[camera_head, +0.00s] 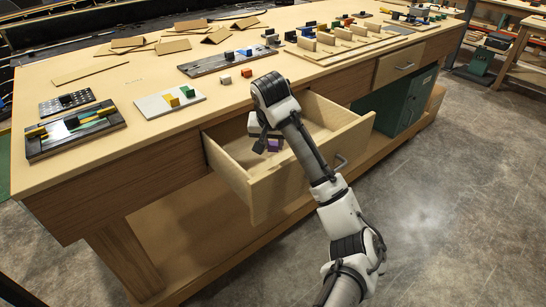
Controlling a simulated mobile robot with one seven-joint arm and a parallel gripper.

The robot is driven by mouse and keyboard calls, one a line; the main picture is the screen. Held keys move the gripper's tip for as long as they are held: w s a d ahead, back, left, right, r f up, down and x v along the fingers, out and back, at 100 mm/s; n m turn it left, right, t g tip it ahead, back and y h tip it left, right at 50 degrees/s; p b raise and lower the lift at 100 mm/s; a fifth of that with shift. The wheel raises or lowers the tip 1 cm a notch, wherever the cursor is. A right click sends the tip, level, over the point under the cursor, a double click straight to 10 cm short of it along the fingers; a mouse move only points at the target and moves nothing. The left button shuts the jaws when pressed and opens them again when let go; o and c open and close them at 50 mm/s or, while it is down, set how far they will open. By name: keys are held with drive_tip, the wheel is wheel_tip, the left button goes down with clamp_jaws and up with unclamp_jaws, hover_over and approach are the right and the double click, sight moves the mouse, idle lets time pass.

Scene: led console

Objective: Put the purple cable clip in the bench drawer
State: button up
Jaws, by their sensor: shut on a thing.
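The bench drawer (352,137) is pulled open at the front of the wooden bench. My gripper (267,143) is over the left part of the open drawer, and my arm crosses its front wall. The gripper is shut on the purple cable clip (273,146), which shows as a small purple block at the fingertips. I cannot tell whether the clip touches the drawer's floor. The visible part of the drawer's inside looks empty. My arm hides some of the drawer.
The bench top (130,85) carries cardboard pieces, small coloured blocks and a divided wooden tray (340,44). A closed drawer (399,63) and a green cabinet (408,102) are to the right. The floor in front is clear.

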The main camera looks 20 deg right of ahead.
sight(273, 163)
drive_tip(key=shift+f, duration=2.45)
drive_tip(key=shift+f, duration=0.1)
drive_tip(key=o, duration=1)
drive_tip(key=p+v, duration=0.1)
drive_tip(key=v, duration=1.1)
drive_tip(key=shift+s, duration=0.1)
